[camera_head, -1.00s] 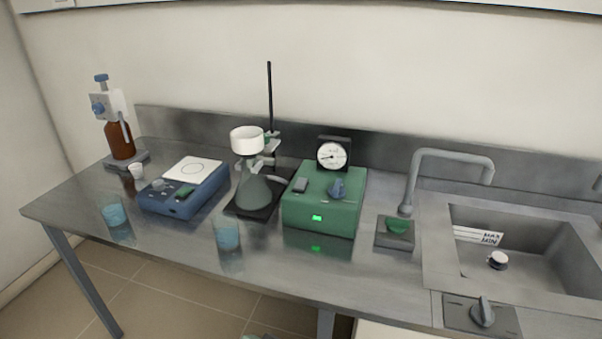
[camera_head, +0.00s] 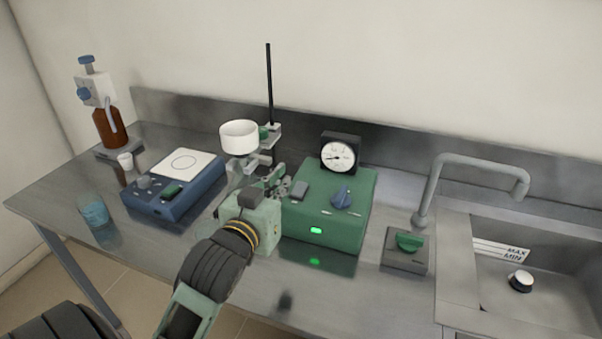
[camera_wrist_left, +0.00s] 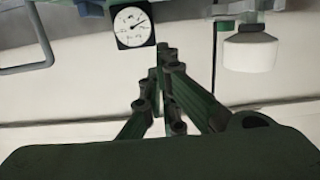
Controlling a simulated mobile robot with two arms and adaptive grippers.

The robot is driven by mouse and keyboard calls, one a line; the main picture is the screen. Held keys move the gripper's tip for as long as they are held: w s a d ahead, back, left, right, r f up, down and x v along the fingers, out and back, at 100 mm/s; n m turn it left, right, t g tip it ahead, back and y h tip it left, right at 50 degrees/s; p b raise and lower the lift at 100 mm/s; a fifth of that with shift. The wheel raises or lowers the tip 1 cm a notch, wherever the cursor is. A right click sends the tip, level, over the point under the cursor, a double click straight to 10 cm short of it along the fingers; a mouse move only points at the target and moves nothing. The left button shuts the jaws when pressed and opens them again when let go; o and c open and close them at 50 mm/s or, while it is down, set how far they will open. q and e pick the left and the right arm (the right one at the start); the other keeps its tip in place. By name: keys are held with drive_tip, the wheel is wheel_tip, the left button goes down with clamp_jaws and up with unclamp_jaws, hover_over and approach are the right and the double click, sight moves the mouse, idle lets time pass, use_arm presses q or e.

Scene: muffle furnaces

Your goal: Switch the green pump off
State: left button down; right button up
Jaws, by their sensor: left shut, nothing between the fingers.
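The green pump (camera_head: 335,228) stands on the bench, with a lit green lamp (camera_head: 316,230) on its front. On its top are a dark grey switch (camera_head: 300,190) and a blue knob (camera_head: 342,198). A round gauge (camera_head: 338,156) stands at its back and also shows in the left wrist view (camera_wrist_left: 133,27). My left gripper (camera_head: 285,187) is at the pump's left edge, close to the grey switch. Its fingers are together and empty in the left wrist view (camera_wrist_left: 163,52). I cannot tell whether they touch the pump. My right gripper is out of view.
A white funnel (camera_head: 239,137) on a stand is just left of the pump; my arm hides the flask below. A blue stirrer (camera_head: 173,203) is further left. A green-handled valve block (camera_head: 406,250) and sink tap (camera_head: 440,180) are on the right.

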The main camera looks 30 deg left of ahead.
use_arm(q)
drive_tip(key=p, duration=0.1)
hover_over(300, 192)
drive_tip(key=shift+s+f, duration=0.4)
drive_tip(key=shift+f, duration=0.2)
drive_tip(key=f, duration=0.1)
drive_tip(key=w+f, duration=0.1)
drive_tip(key=shift+a+f, duration=0.1)
drive_tip(key=shift+f, duration=0.2)
drive_tip(key=shift+s+f, duration=0.1)
drive_tip(key=shift+f, duration=0.65)
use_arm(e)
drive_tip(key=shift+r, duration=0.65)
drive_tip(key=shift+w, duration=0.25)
